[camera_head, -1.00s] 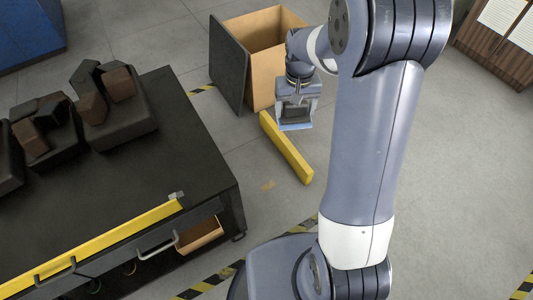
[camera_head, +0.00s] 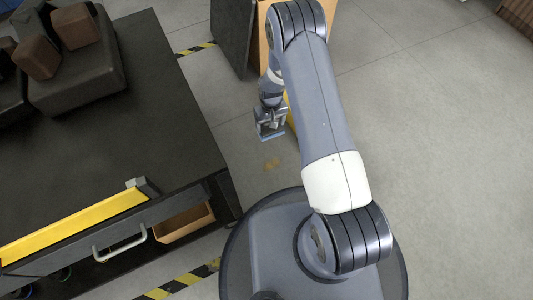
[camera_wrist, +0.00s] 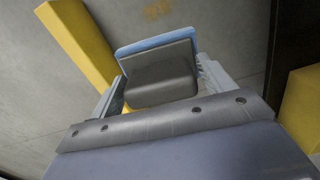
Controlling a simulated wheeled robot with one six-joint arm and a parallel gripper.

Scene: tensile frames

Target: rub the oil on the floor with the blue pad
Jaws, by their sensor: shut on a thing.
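The oil is a small brownish stain (camera_head: 271,164) on the grey floor, just right of the dark workbench. It also shows at the top edge of the wrist view (camera_wrist: 158,8). The blue pad (camera_head: 271,136) has a dark block-shaped grip. In the wrist view the blue pad (camera_wrist: 158,42) spans between and beyond the fingers. My gripper (camera_head: 269,122) is shut on the pad's dark grip; the fingers flank it in the wrist view (camera_wrist: 162,85). The pad appears above the floor and apart from the stain, though the exact height is hard to tell.
A yellow beam (camera_wrist: 85,45) lies beside my gripper. An open cardboard-coloured box (camera_head: 263,35) with a dark panel (camera_head: 232,38) stands behind.

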